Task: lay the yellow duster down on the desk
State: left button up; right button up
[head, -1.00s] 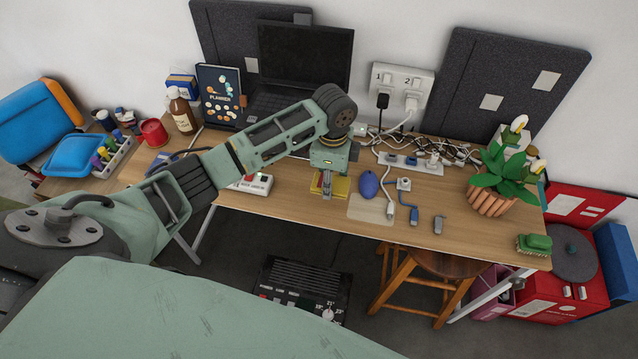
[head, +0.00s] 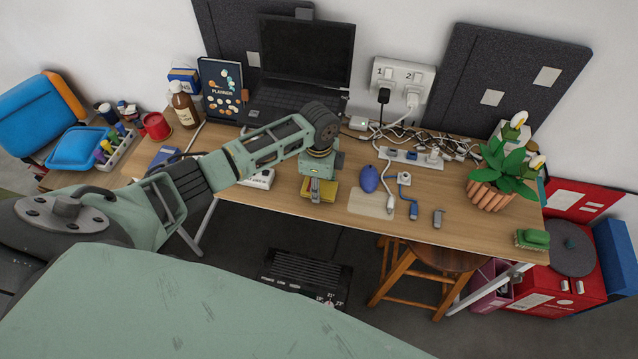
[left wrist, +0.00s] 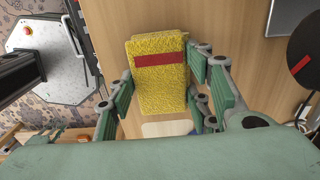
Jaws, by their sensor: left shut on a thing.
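The yellow duster (head: 311,195) is a folded yellow cloth with a red stripe. My left gripper (head: 318,188) is shut on it and holds it over the front part of the wooden desk (head: 285,203). The duster also shows in the left wrist view (left wrist: 160,90), between the green fingers of my gripper (left wrist: 160,95). I cannot tell whether its underside touches the desk. In the head view the gripper hides part of the duster. My right gripper is not in view.
A blue oval thing (head: 369,179) and a pale mat (head: 370,204) lie just right of the duster. A white box (head: 262,179) is to the left. A laptop (head: 305,55) and tangled cables (head: 450,150) are behind. A potted plant (head: 492,195) stands at the right.

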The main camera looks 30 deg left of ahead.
pick_arm(q)
jog(key=o, duration=1)
notch_tip(320, 180, up, 12)
jog(key=shift+r, duration=0.15)
jog(key=shift+d, duration=0.1)
